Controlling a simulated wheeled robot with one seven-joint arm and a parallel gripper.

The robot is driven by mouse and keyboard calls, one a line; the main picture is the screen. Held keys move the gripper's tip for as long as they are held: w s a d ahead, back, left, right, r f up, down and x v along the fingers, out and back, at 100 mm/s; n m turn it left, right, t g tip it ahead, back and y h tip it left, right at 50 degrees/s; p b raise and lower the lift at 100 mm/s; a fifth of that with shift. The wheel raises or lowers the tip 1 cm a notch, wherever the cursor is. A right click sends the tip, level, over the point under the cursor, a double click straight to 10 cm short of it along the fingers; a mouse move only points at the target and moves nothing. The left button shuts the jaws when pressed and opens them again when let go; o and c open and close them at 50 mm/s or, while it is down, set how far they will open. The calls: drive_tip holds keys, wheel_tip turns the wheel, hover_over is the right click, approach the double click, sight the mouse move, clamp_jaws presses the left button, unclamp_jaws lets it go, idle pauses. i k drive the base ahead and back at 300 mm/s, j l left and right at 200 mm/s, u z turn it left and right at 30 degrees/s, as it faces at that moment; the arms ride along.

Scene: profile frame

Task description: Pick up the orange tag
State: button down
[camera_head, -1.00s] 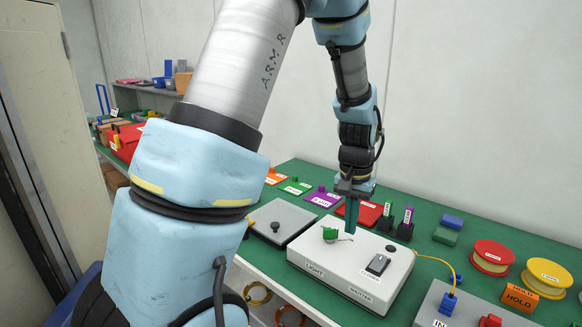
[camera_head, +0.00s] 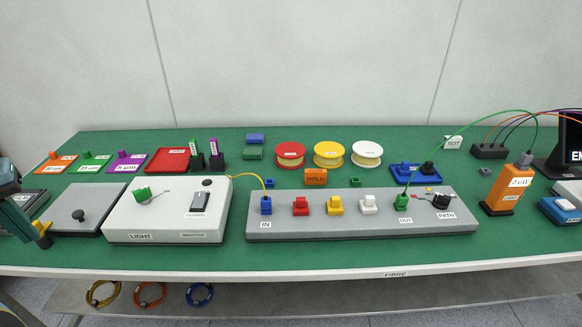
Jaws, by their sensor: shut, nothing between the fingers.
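An orange block marked HOLD (camera_head: 316,177) stands on the green bench top, behind the grey panel. A flat orange plate with a knob and a white label (camera_head: 55,163) lies at the back left. Which of the two is the orange tag I cannot tell for certain. My gripper (camera_head: 28,224) shows only in part at the left edge, its dark teal fingers shut and empty. It is far from the HOLD block and in front of the orange plate.
A grey panel (camera_head: 350,229) with coloured connectors and a white LIGHT box (camera_head: 125,224) fill the front. Red (camera_head: 290,160), yellow (camera_head: 328,160) and white spools (camera_head: 367,160) stand behind the HOLD block. An orange meter (camera_head: 503,194) stands at right.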

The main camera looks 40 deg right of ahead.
sight(313, 176)
drive_tip(key=k+l, duration=0.15)
drive_tip(key=l, duration=0.2)
drive_tip(key=k+l, duration=0.1)
drive_tip(key=l, duration=0.3)
drive_tip(key=k+l, duration=0.15)
drive_tip(key=l, duration=0.2)
drive_tip(key=k+l, duration=0.15)
drive_tip(key=l, duration=0.2)
